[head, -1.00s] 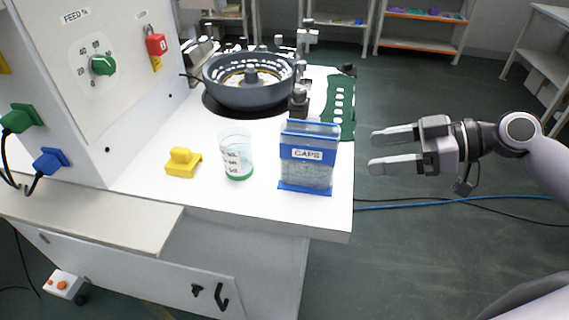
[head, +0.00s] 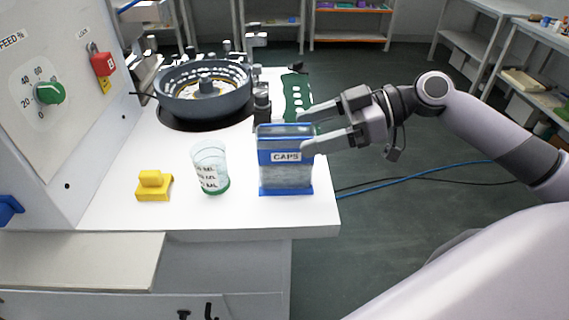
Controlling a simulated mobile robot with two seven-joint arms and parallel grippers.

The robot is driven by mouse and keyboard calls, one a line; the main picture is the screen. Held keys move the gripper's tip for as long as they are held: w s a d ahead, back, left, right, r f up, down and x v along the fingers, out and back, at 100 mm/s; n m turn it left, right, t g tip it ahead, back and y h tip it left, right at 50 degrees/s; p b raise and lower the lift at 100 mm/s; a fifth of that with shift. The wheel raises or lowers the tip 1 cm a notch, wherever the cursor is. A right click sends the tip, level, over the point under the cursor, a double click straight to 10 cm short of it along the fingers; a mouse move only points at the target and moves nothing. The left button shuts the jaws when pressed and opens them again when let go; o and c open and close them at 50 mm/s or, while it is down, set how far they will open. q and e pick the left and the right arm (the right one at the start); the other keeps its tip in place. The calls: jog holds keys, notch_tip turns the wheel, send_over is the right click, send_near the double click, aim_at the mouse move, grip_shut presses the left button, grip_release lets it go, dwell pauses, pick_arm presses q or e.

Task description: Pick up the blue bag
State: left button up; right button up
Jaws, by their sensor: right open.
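I see no plain bag; the blue thing on the white table is a clear, blue-trimmed CAPS container (head: 285,177) with a blue base and pale contents. It stands upright near the table's front right corner. My right gripper (head: 308,131) is open and empty at the container's upper right. Its lower fingertip overlaps the container's right edge in the picture; I cannot tell whether they touch. The upper finger is just beyond the top right corner. My left gripper is not in view.
A clear cup with a green base (head: 209,170) stands left of the container, and a yellow block (head: 154,186) is further left. A grey bowl feeder (head: 204,92) and a green perforated plate (head: 297,97) are behind. A machine cabinet (head: 50,130) borders the left.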

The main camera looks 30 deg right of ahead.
aim_at(292, 135)
jog(key=shift+r+p+x, duration=0.2)
jog(key=shift+p+x, duration=0.65)
jog(key=shift+x, duration=1.15)
jog(key=shift+w+a+f, duration=0.25)
jog(key=shift+a+f, duration=0.05)
jog(key=shift+a, duration=0.25)
grip_shut()
